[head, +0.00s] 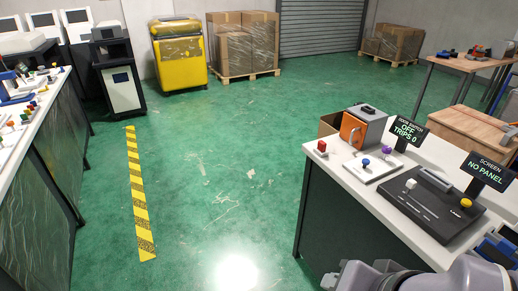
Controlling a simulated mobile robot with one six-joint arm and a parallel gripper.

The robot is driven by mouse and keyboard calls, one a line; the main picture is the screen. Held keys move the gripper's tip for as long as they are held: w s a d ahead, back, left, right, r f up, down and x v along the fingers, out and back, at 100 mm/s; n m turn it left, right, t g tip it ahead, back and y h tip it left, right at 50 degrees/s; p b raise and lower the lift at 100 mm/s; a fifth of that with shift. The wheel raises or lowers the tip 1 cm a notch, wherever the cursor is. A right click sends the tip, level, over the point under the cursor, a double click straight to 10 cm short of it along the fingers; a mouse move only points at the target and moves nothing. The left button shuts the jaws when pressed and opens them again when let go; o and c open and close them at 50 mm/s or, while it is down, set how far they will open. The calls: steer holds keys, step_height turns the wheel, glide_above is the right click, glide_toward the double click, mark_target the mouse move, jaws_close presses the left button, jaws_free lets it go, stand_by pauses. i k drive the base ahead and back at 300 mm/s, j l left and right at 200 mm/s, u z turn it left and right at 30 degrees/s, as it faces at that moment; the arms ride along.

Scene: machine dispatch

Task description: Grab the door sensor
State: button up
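A small dark sign (408,131) on the right-hand bench reads "OFF" and "TRIPS 0" under a small top line that seems to say "door sensor". Near it are a grey box with an orange door and handle (352,130), a white plate (371,168) with a blue knob (366,162), a purple knob (385,149) and a small red block or button (321,147). I cannot tell which piece is the door sensor itself. Grey parts of my arm show at the bottom right, but my gripper's fingers are not in view.
The right-hand bench (345,190) also bears a black panel (433,206) and a "NO PANEL" sign (488,171). A left-hand bench (50,165) carries small parts. A yellow bin (180,62) and boxes stand behind. The green floor between the benches is clear.

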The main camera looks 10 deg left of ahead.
mark_target(322, 146)
steer(key=i+j, duration=0.2)
steer(key=i, duration=0.25)
steer(key=i+j, duration=0.15)
steer(key=i, duration=0.3)
steer(key=i+j+z, duration=0.1)
steer(key=i, duration=0.35)
steer(key=i+j, duration=0.3)
steer(key=i, duration=0.2)
